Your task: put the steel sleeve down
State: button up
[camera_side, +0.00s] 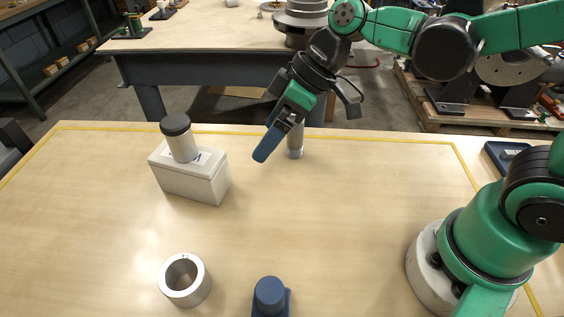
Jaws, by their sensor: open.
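My gripper (268,142) is above the back middle of the table, tilted down to the left. One blue finger shows clearly; the other is largely hidden. It is open, with nothing seen in it. A slim steel-grey cylinder (295,142), which looks like the steel sleeve, stands upright on the table just right of the finger. Its upper part is hidden behind the gripper. A wide grey metal ring (203,285) with an open bore stands at the front left; I cannot fully rule it out as the sleeve.
A white box (190,182) at the left carries a pale cylinder with a black cap (175,125). A dark blue part (270,297) stands at the front edge. A dark tray (497,150) lies at the far right. The table's middle is clear.

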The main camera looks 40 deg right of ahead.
aim_at(174, 292)
jog(key=shift+s+a+f+n+g+y, duration=0.35)
jog(key=shift+a+f+n+g+y, duration=1.05)
jog(key=shift+a+n, duration=1.2)
jog(key=shift+s+a+f+n+g+y, duration=0.4)
jog(key=shift+a+f+n+g+y, duration=0.55)
jog(key=shift+a+n+g, duration=1.25)
jog(key=shift+s+a+f+n+g+y, duration=0.35)
jog(key=shift+a+f+n+g+y, duration=0.9)
jog(key=shift+a+n, duration=1.8)
jog(key=f, duration=0.3)
jog(key=shift+s+a+f, duration=0.1)
jog(key=shift+a+f, duration=0.05)
jog(key=shift+a, duration=0.05)
jog(key=shift+s+a+f+t+h, duration=0.15)
jog(key=shift+s+a+f, duration=0.1)
jog(key=shift+a, duration=0.3)
jog(key=shift+s+a+f+t+h, duration=0.15)
jog(key=shift+s+a, duration=0.1)
jog(key=shift+a, duration=0.25)
grip_shut()
